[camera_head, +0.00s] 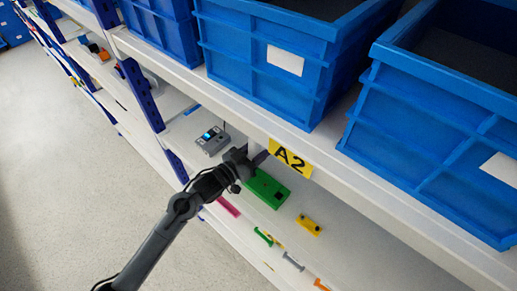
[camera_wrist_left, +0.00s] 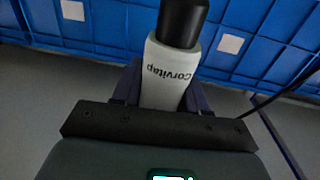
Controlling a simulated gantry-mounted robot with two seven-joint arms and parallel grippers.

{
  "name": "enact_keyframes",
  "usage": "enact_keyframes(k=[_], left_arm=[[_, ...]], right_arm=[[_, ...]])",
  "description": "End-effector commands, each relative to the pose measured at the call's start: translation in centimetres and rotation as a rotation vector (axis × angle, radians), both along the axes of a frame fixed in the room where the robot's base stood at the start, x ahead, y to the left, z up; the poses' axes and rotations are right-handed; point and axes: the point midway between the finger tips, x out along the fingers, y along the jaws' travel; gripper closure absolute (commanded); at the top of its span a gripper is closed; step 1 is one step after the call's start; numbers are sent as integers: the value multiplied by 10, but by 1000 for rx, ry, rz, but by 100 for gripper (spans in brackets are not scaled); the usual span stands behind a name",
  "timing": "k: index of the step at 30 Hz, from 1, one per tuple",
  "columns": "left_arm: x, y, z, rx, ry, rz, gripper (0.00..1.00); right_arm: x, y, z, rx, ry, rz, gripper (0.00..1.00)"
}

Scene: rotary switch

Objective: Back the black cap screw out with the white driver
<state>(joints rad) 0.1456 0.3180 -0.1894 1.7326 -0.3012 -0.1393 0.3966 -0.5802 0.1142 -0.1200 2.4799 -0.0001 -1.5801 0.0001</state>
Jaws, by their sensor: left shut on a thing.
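My left gripper (camera_head: 258,158) is over the lower shelf, at the upper end of a green block (camera_head: 268,189). In the left wrist view it is shut on the white driver (camera_wrist_left: 166,75), a white body with "Corvitap" lettering and a black end (camera_wrist_left: 183,22). In the head view the driver is mostly hidden behind the gripper and the shelf edge. Small dark spots show on the green block and on a yellow block (camera_head: 309,225). I cannot tell which is the black cap screw. My right gripper is not in view.
A pink piece (camera_head: 228,206) and a grey bolt-shaped piece (camera_head: 293,262) lie on the lower shelf. The upper shelf edge with the A2 label (camera_head: 290,159) and blue bins (camera_head: 285,62) overhang it.

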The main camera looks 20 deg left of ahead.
Motion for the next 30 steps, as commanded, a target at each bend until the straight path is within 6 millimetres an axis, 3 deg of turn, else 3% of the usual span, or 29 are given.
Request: enact_keyframes(k=[1, 14, 30], left_arm=[[0, 0, 10, -1, -5, 0, 100], [1, 0, 38, -2, -6, 1, 100], [0, 0, 39, -2, -6, 1, 100]], right_arm=[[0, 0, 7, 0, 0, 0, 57], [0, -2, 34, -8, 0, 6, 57], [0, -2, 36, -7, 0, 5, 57]])
